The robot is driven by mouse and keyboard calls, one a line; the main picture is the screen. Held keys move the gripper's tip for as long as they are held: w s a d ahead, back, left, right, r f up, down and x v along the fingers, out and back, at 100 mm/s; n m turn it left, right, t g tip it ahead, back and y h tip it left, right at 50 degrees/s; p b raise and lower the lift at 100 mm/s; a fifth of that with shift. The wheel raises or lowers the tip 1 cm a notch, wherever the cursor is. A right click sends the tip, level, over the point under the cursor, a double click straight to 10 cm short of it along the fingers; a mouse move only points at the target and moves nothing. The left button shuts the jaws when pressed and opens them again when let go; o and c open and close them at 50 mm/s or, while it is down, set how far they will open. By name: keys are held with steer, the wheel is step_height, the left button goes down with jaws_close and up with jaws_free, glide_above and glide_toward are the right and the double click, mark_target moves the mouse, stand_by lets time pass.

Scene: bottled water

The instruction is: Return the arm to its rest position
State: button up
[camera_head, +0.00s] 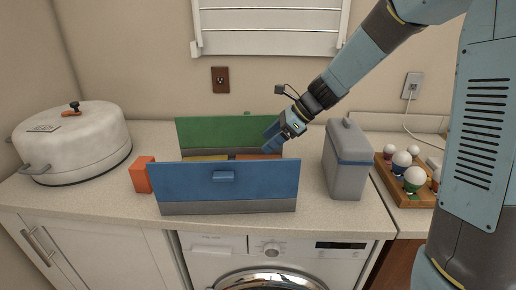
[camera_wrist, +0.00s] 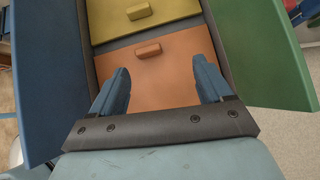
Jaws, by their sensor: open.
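My arm reaches in from the right in the head view, and my gripper (camera_head: 270,139) is over the right end of a box with raised blue and green flaps. In the wrist view my gripper (camera_wrist: 163,78) is open, with its two blue fingers apart and nothing between them. Below the fingers lies an orange panel (camera_wrist: 150,85) with a small knob, and beyond it a yellow panel (camera_wrist: 145,14). The blue flap (camera_head: 225,184) stands at the front and the green flap (camera_head: 215,134) at the back. What lies under the panels is hidden.
A grey container (camera_head: 345,170) stands just right of the box. A tray (camera_head: 408,190) of bulb-like items is farther right. A white pot (camera_head: 75,145) stands at left, with an orange block (camera_head: 142,175) beside the box. A washing machine (camera_head: 270,262) is below the counter.

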steer(key=shift+v, duration=0.8)
steer(key=shift+d, duration=0.1)
steer(key=s+d+r+n+t+h, duration=0.3)
steer(key=s+d+n, duration=0.5)
steer(key=s+d, duration=0.4)
steer(key=s+d+r+n+t+h, duration=0.3)
steer(key=s+d+r+n+h, duration=0.2)
steer(key=s+d+n, duration=0.4)
steer(key=s+d+r, duration=0.1)
steer(key=s+d, duration=0.2)
steer(key=shift+d+r+n+h, duration=0.3)
steer(key=shift+r+h, duration=0.1)
steer(key=shift+s, duration=0.1)
steer(key=shift+c, duration=0.4)
